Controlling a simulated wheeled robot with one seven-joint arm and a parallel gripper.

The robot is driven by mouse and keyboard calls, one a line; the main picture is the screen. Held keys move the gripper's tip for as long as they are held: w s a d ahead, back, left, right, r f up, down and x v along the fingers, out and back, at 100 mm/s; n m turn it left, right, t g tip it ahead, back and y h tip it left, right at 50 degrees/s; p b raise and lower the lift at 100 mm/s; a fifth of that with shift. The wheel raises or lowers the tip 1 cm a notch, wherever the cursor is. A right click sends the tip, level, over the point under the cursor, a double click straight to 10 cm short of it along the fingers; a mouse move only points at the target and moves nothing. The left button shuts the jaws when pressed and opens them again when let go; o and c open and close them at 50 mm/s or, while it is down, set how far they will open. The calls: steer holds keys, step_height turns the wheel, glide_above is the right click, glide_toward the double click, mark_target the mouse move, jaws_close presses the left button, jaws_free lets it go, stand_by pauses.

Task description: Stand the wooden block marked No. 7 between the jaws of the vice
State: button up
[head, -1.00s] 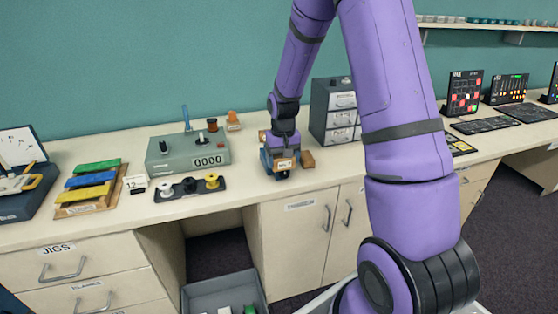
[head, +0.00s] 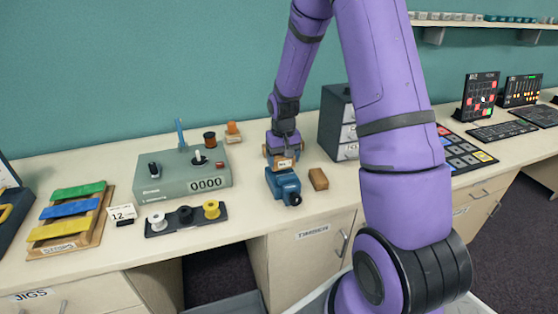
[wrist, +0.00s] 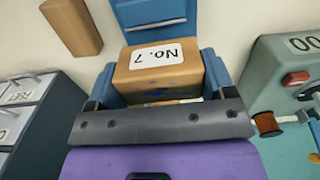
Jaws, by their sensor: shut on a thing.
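The wooden block marked No. 7 (wrist: 158,72) is held in my gripper (wrist: 160,102), with its label readable upside down in the wrist view. The label also shows just below my gripper (head: 283,150) in the head view. The blue vice (head: 285,184) stands on the bench directly in front of the block, its screw end towards the head camera. In the wrist view the vice (wrist: 155,14) shows just beyond the block. The block's lower end is hidden, so I cannot tell whether it sits between the jaws.
A plain wooden block (head: 318,179) lies right of the vice; it also shows in the wrist view (wrist: 70,24). A grey-green counter box (head: 180,176) and a spool rack (head: 186,218) stand to the left. A drawer cabinet (head: 337,125) stands close on the right.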

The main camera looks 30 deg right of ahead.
mark_target(283, 166)
steer(key=shift+f, duration=1.65)
steer(key=shift+f, duration=0.2)
steer(key=o, duration=0.9)
steer(key=shift+r, duration=0.1)
